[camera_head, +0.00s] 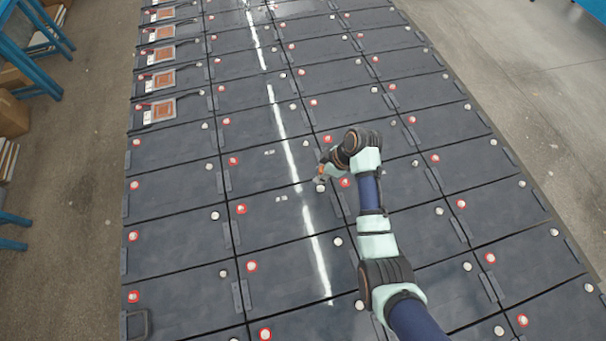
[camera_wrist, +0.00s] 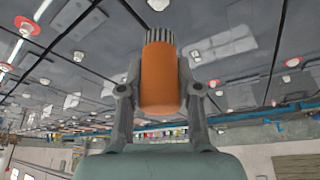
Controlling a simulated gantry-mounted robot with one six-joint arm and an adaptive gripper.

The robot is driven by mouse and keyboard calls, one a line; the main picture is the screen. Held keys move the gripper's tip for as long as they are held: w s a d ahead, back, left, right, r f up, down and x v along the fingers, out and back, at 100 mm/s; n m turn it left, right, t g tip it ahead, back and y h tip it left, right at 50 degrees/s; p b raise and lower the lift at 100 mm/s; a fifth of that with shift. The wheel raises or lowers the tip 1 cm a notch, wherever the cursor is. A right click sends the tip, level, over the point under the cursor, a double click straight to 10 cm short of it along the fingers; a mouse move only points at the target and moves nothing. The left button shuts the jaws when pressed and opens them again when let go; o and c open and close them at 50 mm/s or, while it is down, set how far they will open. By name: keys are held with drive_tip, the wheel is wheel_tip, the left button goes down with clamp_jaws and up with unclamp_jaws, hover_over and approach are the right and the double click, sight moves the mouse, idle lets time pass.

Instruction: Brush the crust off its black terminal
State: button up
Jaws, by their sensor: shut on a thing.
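My gripper (camera_wrist: 160,88) is shut on a brush with an orange handle (camera_wrist: 159,75), its dark and light bristles (camera_wrist: 160,36) pointing away from my palm. In the head view my gripper (camera_head: 325,172) is low over the middle of the battery rows. A pale round terminal without a red ring (camera_head: 320,188) is close beside the brush end. A pale terminal (camera_wrist: 158,4) also shows at the top edge of the wrist view, just beyond the bristles. I cannot tell whether the bristles touch it, or make out crust on it.
Dark batteries stand in close rows, with red-ringed terminals (camera_head: 345,182) and plain pale ones (camera_head: 338,241). Several batteries at the far left carry copper-coloured plates (camera_head: 160,110). A blue rack (camera_head: 30,45) stands at the left. Bare floor (camera_head: 530,90) lies to the right.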

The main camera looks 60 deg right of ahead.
drive_tip(key=shift+f+b, duration=2.25)
drive_tip(key=shift+r+p, duration=0.1)
drive_tip(key=shift+p, duration=0.3)
drive_tip(key=shift+f, duration=0.2)
drive_tip(key=shift+f+b, duration=0.3)
drive_tip(key=shift+f, duration=0.15)
drive_tip(key=shift+f, duration=0.15)
drive_tip(key=shift+f+b, duration=0.3)
drive_tip(key=shift+f, duration=0.05)
drive_tip(key=shift+f, duration=0.4)
idle(0.6)
idle(0.7)
